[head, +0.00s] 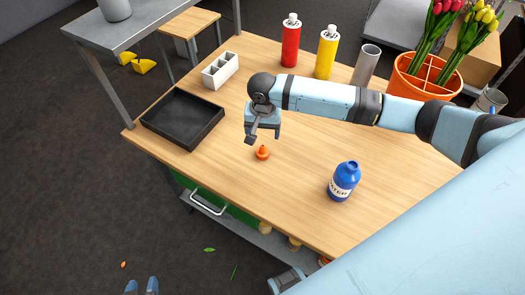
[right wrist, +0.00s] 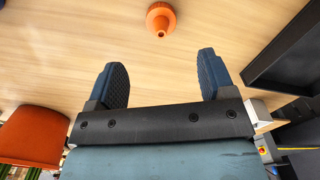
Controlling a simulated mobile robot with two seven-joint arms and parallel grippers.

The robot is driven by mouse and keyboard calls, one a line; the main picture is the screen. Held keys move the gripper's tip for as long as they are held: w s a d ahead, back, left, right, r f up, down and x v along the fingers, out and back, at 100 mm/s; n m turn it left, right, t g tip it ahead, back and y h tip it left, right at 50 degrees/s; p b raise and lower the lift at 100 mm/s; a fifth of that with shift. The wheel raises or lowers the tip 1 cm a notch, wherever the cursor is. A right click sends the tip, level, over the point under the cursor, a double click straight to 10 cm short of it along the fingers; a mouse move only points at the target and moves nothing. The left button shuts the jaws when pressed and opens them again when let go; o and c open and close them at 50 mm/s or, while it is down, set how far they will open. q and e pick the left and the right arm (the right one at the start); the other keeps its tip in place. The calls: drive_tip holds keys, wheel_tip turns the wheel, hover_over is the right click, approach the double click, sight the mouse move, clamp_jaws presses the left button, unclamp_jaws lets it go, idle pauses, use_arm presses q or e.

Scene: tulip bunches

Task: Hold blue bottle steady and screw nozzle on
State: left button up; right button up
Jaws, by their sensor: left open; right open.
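The blue bottle (head: 343,181) stands upright on the table near its front edge, with a white label and no nozzle on its neck. The orange nozzle (head: 262,153) sits on the table to the left of the bottle, tip up. My right gripper (head: 263,137) is open and empty, above and just behind the nozzle. In the right wrist view the nozzle (right wrist: 160,19) shows beyond the two spread fingertips (right wrist: 161,70), apart from them.
An empty black tray (head: 150,123) and a white divided holder (head: 207,78) are at the left. A red bottle (head: 291,42), yellow bottle (head: 326,54), grey cylinder (head: 367,66) and orange tulip caddy (head: 402,78) stand at the back. The table around the nozzle is clear.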

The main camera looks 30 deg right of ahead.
sight(263, 146)
wheel_tip(263, 146, down, 6)
drive_tip(key=shift+r, duration=0.25)
drive_tip(key=shift+w+f, duration=0.2)
drive_tip(key=shift+f, duration=2.35)
drive_tip(key=c, duration=0.9)
